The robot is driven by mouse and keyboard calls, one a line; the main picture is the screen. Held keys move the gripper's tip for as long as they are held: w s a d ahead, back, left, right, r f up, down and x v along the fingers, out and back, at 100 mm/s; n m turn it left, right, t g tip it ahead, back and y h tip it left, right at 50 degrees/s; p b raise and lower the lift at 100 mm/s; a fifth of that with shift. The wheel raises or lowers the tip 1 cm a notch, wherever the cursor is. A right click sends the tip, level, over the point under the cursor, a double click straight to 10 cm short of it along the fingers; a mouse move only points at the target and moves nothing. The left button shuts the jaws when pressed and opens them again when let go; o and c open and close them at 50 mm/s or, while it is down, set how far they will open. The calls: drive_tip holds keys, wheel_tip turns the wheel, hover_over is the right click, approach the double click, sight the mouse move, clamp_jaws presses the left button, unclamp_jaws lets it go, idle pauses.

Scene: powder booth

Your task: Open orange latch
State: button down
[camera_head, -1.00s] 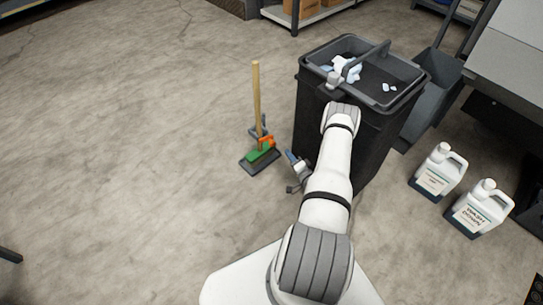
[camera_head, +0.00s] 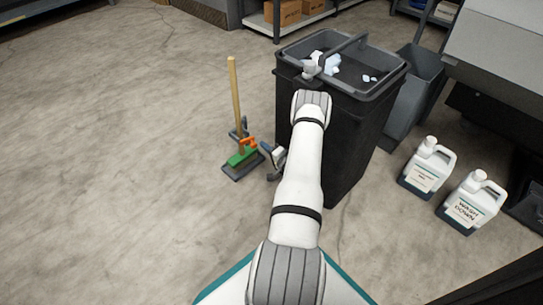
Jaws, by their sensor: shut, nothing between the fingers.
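A floor tool stands on the concrete with an upright wooden handle (camera_head: 235,95), a green block (camera_head: 243,158) and a dark flat base (camera_head: 240,171). The orange latch (camera_head: 250,142) sits low on it, just above the green block, beside the foot of the handle. My gripper (camera_head: 265,147) is low, just right of the latch, with its fingertips toward it. It is shut and empty. A small gap seems to show between fingertips and latch, but contact is hard to judge. The latch is small in view, and its exact position is unclear.
A tall black bin (camera_head: 350,135) with crumpled pale scraps stands right of the tool, partly behind my arm. Two white jugs, one nearer (camera_head: 472,203) and one farther (camera_head: 427,168), stand on the floor at right. The floor left of the tool is clear.

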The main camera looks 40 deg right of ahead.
drive_tip(key=shift+w, duration=0.55)
drive_tip(key=shift+s, duration=0.2)
drive_tip(key=shift+s+a+m+h+p, duration=0.15)
drive_tip(key=shift+a+m+h+p, duration=0.2)
drive_tip(key=shift+h, duration=0.25)
